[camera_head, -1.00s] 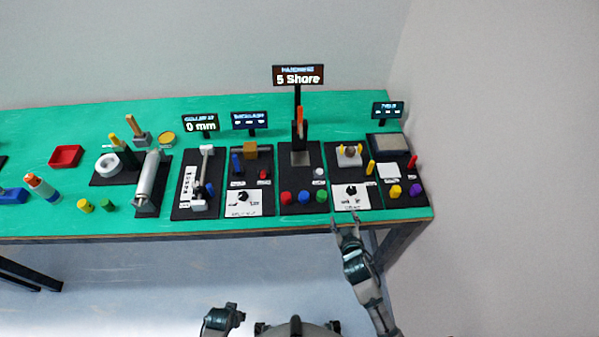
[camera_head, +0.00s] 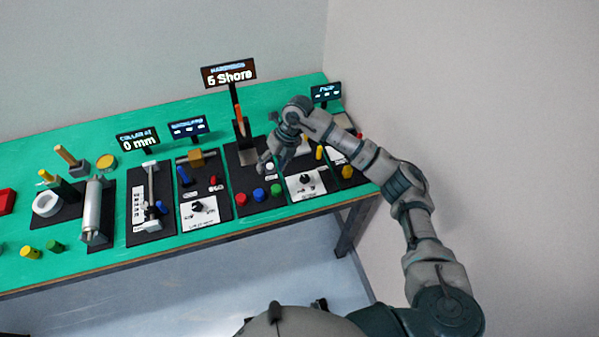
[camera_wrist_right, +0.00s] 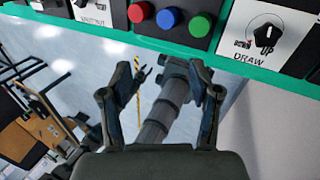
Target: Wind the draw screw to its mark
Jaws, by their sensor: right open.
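A black dial knob (camera_head: 305,178) sits on a white plate. In the right wrist view this knob (camera_wrist_right: 267,36) has a white pointer line, with "DRAW" and "UP" printed by it. I cannot tell for certain which part is the draw screw or where its mark is. My arm covers much of the board behind the dial. My right gripper (camera_head: 266,160) is over the board left of the dial, apart from the knob. In the right wrist view its two fingers (camera_wrist_right: 160,82) are spread with nothing held. My left gripper is out of view.
Red (camera_head: 241,199), blue (camera_head: 259,194) and green (camera_head: 277,188) buttons are beside the dial. The split-nut dial (camera_head: 198,207) and collar rig (camera_head: 152,195) are further left. The table's front edge is near.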

